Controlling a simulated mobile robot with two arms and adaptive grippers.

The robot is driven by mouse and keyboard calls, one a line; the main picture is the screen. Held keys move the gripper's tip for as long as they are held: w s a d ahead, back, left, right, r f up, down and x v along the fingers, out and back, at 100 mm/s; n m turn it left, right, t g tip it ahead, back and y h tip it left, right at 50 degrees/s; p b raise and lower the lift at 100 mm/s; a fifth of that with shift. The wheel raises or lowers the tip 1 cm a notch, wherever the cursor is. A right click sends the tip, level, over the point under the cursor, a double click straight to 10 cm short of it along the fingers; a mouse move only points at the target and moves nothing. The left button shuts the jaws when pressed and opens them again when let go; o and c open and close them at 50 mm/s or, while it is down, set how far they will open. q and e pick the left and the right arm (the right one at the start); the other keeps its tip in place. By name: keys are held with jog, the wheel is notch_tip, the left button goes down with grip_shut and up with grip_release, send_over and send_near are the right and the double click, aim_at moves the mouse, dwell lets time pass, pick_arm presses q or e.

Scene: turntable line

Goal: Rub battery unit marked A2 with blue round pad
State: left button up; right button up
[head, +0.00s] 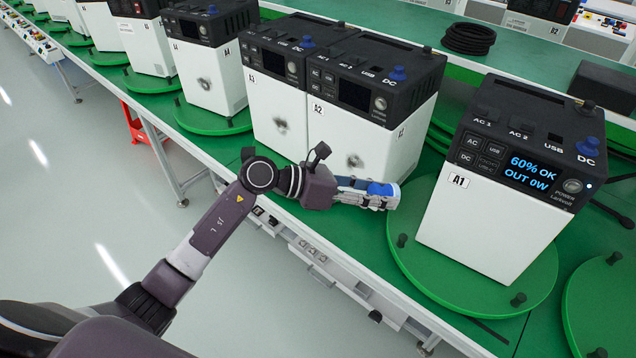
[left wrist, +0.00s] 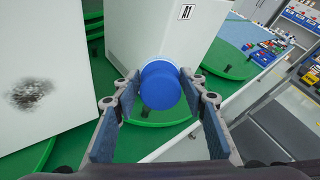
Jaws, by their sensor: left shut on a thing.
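The battery unit marked A2 (head: 335,135) stands next to the A3 unit, with a dark smudge low on its white front. The smudged white face at the left of the left wrist view (left wrist: 50,50) appears to be A2. My left gripper (head: 384,198) is in front of A2's lower right part, a little right of the smudge in the head view. It is shut on the blue round pad (left wrist: 160,84), which sticks out between the fingertips. I cannot tell whether the pad touches A2. My right gripper is not in view.
The A1 unit (head: 485,220), its screen lit, stands on a green turntable (head: 420,262) at the right. The A3 unit (head: 272,108), also smudged, stands left of A2. A coiled black cable (head: 468,39) lies behind. The green bench's front edge runs under my left arm.

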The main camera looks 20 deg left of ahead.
pick_arm(q)
jog(key=w+a+f+n+t+y, duration=0.3)
jog(key=w+a+n+t, duration=0.15)
jog(key=a+t, duration=0.2)
jog(key=n+t+y, duration=0.3)
jog(key=n+t, duration=0.1)
send_near(346, 160)
jog(key=shift+b+x, duration=0.4)
jog(key=shift+x, duration=1.85)
jog(key=shift+r, duration=0.1)
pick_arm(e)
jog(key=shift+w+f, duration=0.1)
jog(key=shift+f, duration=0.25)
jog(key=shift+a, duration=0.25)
pick_arm(q)
jog(key=shift+b+x, duration=0.3)
jog(key=shift+x, duration=0.55)
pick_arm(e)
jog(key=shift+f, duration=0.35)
